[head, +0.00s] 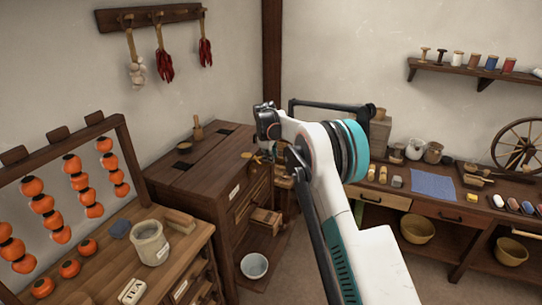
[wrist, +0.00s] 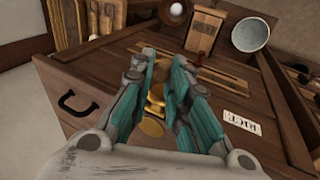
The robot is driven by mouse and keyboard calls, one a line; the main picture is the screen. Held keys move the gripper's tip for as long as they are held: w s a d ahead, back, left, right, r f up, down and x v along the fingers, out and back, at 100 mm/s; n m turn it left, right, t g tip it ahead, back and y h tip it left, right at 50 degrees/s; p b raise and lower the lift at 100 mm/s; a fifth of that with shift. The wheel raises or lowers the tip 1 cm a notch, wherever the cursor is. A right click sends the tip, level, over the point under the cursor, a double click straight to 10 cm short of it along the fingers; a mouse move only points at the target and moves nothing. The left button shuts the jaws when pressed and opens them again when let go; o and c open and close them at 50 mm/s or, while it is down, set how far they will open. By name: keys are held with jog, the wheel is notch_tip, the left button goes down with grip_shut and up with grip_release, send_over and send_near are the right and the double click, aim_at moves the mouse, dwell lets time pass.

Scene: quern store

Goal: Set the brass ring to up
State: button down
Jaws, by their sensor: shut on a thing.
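In the wrist view the brass ring (wrist: 155,98) shows as gold-coloured pieces between the two teal-padded fingers of my gripper (wrist: 165,72). A round brass disc (wrist: 152,128) shows just below it. My gripper is shut on the brass ring, and the fingers hide much of it. In the head view a small brass piece (head: 256,157) shows at the upper front of the dark wooden cabinet (head: 195,180), beside my arm. My fingers cannot be made out clearly there. Which way the ring is set cannot be told.
The cabinet has a white label (wrist: 240,122) and a black handle (wrist: 77,103). A small drawer (head: 264,222) stands out low, above a pale bowl (head: 254,266). A bead-frame bench (head: 120,245) stands at left, a workbench (head: 450,212) at right. Floor shows between them.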

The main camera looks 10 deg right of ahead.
jog(key=shift+w+a, duration=0.2)
jog(key=shift+a, duration=0.25)
dwell(0.3)
jog(key=c, duration=1.9)
grip_release()
jog(key=shift+o, duration=0.5)
jog(key=shift+w+a, duration=0.1)
jog(key=shift+a, duration=0.1)
jog(key=shift+d+r, duration=0.1)
jog(key=shift+d, duration=0.15)
jog(key=v, duration=1.1)
jog(key=shift+s+r, duration=0.3)
jog(key=shift+r, duration=0.05)
jog(key=shift+a, duration=0.1)
